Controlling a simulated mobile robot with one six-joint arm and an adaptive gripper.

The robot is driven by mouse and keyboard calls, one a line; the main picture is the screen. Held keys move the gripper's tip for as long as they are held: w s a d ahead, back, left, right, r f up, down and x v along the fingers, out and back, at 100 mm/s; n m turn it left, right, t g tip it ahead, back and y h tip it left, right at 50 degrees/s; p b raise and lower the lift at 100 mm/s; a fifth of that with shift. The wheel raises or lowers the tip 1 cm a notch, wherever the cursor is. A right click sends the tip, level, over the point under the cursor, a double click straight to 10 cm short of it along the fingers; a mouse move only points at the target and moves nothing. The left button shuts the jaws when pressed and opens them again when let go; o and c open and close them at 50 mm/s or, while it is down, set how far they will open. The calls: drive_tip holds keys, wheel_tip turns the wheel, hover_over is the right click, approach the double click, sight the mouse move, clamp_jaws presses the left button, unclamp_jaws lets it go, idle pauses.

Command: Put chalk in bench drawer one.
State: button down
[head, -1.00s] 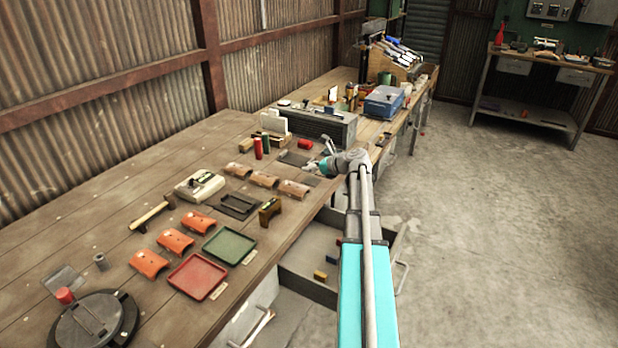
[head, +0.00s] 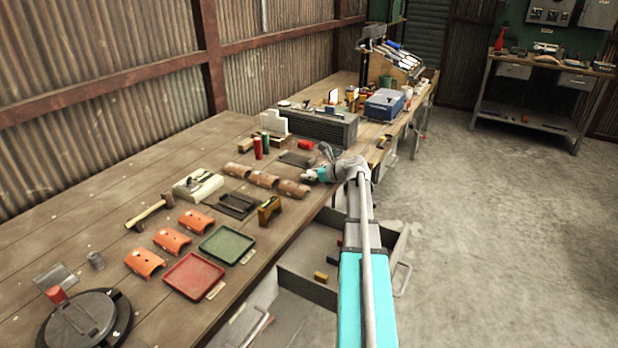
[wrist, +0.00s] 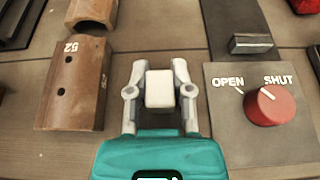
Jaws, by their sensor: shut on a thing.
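A small white block, which looks like the chalk (wrist: 160,88), sits between the two fingers of my gripper (wrist: 160,90) in the wrist view. The fingers are shut on its sides. In the head view my gripper (head: 308,176) is low over the bench, near the brown curved tiles; the chalk cannot be made out there. An open drawer (head: 300,262) sticks out from the bench front, below and beside my arm. My arm hides part of the drawer. I cannot read which number it has.
Under the gripper, a brown tile marked 52 (wrist: 72,85) lies left and an OPEN/SHUT plate with a red knob (wrist: 268,105) lies right. Green tray (head: 228,245), red tray (head: 193,277) and orange tiles (head: 172,241) occupy the nearer bench. The floor at right is clear.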

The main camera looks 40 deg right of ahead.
drive_tip(key=shift+f, duration=0.25)
drive_tip(key=c, duration=0.5)
unclamp_jaws()
drive_tip(key=p+v, duration=0.4)
drive_tip(key=v, duration=1)
drive_tip(key=shift+d+f+p, duration=0.1)
drive_tip(key=shift+d+p, duration=0.05)
drive_tip(key=shift+p, duration=0.15)
